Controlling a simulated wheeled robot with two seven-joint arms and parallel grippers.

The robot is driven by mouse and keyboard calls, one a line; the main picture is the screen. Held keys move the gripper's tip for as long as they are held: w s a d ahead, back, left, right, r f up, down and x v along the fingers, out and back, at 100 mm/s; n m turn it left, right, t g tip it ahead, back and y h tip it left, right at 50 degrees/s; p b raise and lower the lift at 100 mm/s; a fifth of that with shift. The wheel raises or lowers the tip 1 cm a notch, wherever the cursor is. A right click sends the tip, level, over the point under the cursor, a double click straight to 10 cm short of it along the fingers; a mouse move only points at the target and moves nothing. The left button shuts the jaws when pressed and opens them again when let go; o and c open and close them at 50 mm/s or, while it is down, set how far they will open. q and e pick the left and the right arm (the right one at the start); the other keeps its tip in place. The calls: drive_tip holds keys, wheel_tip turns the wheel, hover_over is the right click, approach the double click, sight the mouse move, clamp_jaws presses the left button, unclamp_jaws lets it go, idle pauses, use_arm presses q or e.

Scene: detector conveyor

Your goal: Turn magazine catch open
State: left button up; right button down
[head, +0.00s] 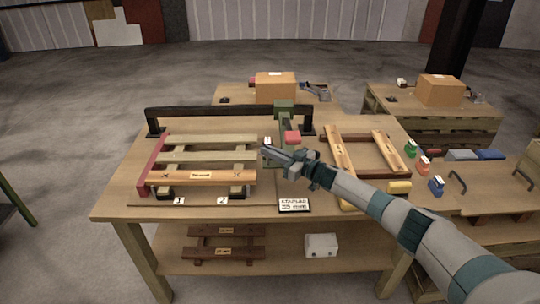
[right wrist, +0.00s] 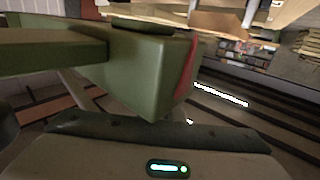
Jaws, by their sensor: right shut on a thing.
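A green stapler (head: 284,106) hangs on a black rail over the workbench, with a red block (head: 292,137) on its front. In the right wrist view its green body (right wrist: 140,75) fills the upper left, with a red face on its right side. My right gripper (head: 268,153) reaches in from the right and is at the lower left of the stapler, beside the slatted pallet. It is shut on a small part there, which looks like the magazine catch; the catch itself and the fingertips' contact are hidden. My left gripper is out of view.
A pallet of pale slats (head: 207,155) lies left of the gripper, with an orange-brown board (head: 190,177) at its front. A wooden frame (head: 365,150) lies to the right. A label card (head: 294,204) reads staples 35 mm. Small coloured boxes and yellow cylinders lie on the right side.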

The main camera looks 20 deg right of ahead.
drive_tip(key=shift+r, duration=0.1)
idle(0.3)
drive_tip(key=c, duration=1.9)
unclamp_jaws()
